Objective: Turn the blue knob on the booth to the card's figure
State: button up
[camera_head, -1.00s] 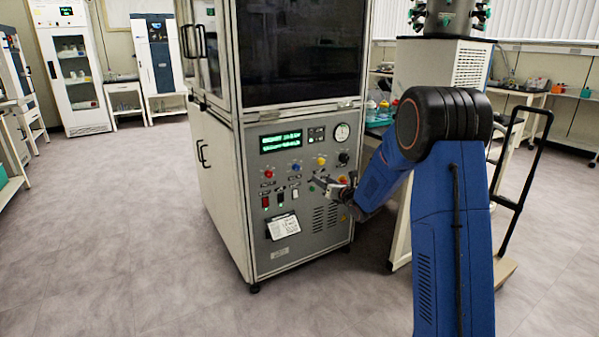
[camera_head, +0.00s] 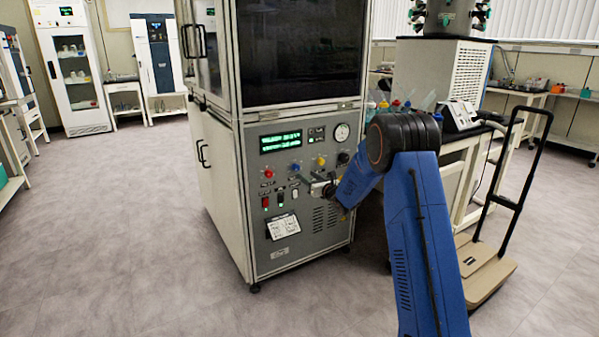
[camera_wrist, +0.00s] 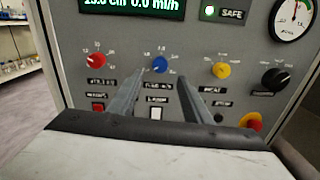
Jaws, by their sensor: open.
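The blue knob (camera_head: 295,167) is on the booth's grey front panel (camera_head: 330,243), between a red knob and a yellow knob. In the wrist view the blue knob (camera_wrist: 160,64) shows ahead of my gripper (camera_wrist: 158,82), centred between its two fingers and apart from them. My gripper (camera_head: 308,182) is open and empty, close in front of the panel. A white card (camera_head: 282,226) is fixed low on the panel; its figure is too small to read. Small scale marks surround the blue knob, but its exact setting cannot be read.
Nearby on the panel are the red knob (camera_wrist: 95,60), yellow knob (camera_wrist: 221,70), black knob (camera_wrist: 275,79), a gauge (camera_head: 342,132), rocker switches and a lit green display (camera_head: 281,142). A hand cart (camera_head: 490,265) stands to the right. The floor at left is clear.

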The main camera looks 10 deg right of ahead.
aim_at(297, 169)
jog(key=x, duration=0.8)
jog(key=shift+c, duration=0.4)
jog(key=shift+s, duration=0.1)
jog(key=c, duration=1)
